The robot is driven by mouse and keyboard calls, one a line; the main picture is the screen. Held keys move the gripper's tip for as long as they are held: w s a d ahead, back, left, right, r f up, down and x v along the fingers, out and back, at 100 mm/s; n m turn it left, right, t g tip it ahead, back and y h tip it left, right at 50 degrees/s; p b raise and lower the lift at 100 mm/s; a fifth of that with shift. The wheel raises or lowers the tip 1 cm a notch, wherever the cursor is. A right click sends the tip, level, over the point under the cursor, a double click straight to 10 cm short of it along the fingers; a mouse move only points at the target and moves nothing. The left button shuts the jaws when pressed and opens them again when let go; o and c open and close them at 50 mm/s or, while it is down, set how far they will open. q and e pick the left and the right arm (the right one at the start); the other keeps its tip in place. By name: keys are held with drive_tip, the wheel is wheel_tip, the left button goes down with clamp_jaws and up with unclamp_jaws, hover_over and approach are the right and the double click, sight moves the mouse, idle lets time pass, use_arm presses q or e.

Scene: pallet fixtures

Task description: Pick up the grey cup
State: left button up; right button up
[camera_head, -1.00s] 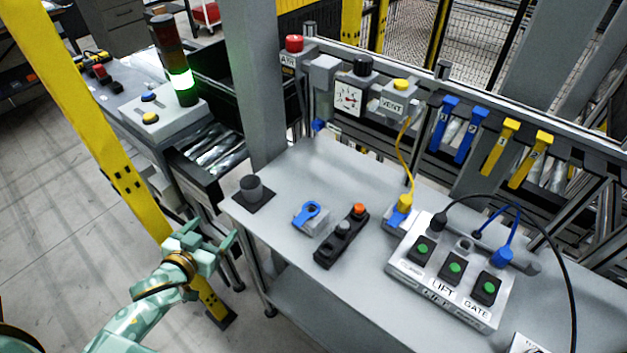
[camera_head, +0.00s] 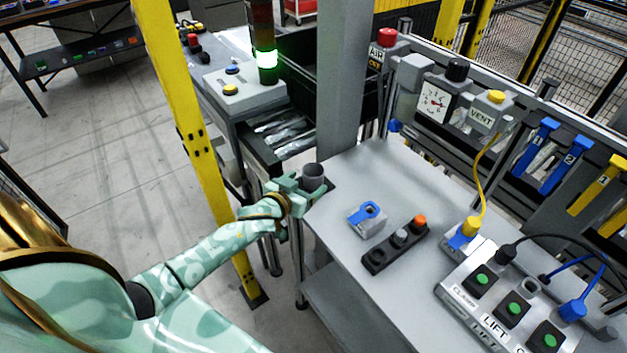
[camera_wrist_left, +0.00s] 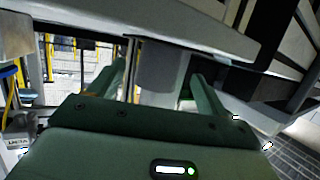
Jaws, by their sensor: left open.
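In the left wrist view the cup (camera_wrist_left: 163,75) appears between the two spread fingers of the gripper (camera_wrist_left: 160,92). I cannot tell whether either finger touches it. My right gripper is not in view.
A blue-handled grey block (camera_head: 367,217) and a black switch box (camera_head: 395,247) sit to the cup's right on the table (camera_head: 345,260). A grey post (camera_head: 345,90) rises behind the cup. A yellow post (camera_head: 190,130) stands left of my gripper.

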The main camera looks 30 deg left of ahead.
sight(307, 183)
use_arm(q)
drive_tip(key=x, duration=0.3)
drive_tip(key=shift+f+b, duration=0.25)
drive_tip(key=shift+b, duration=0.05)
drive_tip(key=shift+r, duration=0.1)
drive_tip(key=c, duration=1.1)
drive_tip(key=shift+o, duration=0.2)
